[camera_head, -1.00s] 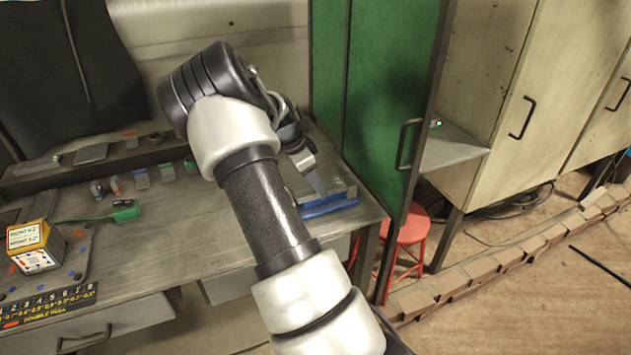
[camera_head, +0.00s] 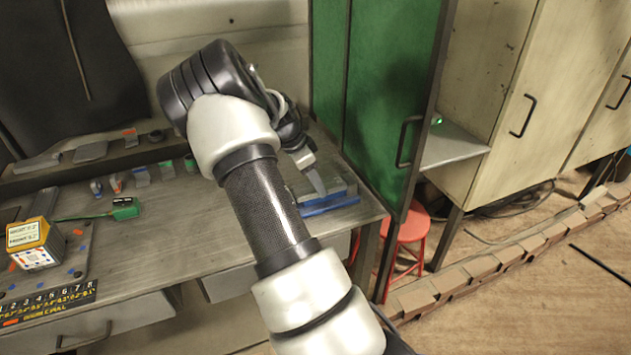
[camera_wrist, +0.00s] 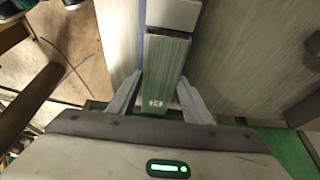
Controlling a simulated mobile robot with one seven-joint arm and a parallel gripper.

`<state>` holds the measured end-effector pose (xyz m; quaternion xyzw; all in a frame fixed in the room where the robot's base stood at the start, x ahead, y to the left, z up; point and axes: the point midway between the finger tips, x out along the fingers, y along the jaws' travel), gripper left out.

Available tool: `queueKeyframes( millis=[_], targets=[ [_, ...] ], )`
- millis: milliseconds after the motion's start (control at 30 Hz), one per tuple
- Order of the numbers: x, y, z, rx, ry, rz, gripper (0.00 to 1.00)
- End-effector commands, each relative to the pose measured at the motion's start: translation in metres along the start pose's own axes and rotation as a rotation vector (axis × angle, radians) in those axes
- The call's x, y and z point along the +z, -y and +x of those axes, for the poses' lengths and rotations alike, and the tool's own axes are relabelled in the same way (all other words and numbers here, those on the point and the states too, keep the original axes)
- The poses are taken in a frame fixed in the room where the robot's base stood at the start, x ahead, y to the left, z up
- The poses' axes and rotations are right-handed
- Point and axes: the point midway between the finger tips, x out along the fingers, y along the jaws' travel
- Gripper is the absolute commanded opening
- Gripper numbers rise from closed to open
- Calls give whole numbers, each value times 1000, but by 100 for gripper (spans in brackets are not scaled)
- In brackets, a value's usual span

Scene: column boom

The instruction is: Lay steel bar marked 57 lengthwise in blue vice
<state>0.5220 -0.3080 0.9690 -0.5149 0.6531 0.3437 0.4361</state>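The steel bar (camera_wrist: 165,70) is grey-green and lies lengthwise along the blue vice, seen from above in the wrist view. A small pale mark shows on its near end, too small to read surely. The blue vice (camera_head: 331,206) sits near the right end of the bench; its blue edge (camera_wrist: 141,40) runs along the bar's left side. My gripper (camera_wrist: 160,78) is open, with one finger on each side of the bar's near end and narrow gaps visible. In the head view my gripper (camera_head: 318,188) is at the vice, partly hidden by my arm.
A pale block (camera_wrist: 172,14) sits at the bar's far end. The green cabinet door (camera_head: 390,100) stands close right of the vice. A red stool (camera_head: 405,240) is below. A yellow-and-white box (camera_head: 35,243) and a green-handled tool (camera_head: 125,208) lie left on the bench.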

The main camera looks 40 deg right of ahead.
Motion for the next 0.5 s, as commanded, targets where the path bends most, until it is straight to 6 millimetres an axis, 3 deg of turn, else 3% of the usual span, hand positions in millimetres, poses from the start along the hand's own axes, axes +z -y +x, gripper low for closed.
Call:
queueKeyframes(
  millis=[33, 100, 500],
  targets=[
    [-1, 0, -1, -2, -1, 1, 54],
    [-1, 0, -1, -1, 0, 0, 65],
    [1, 0, -8, -1, 1, -1, 65]
  ],
)
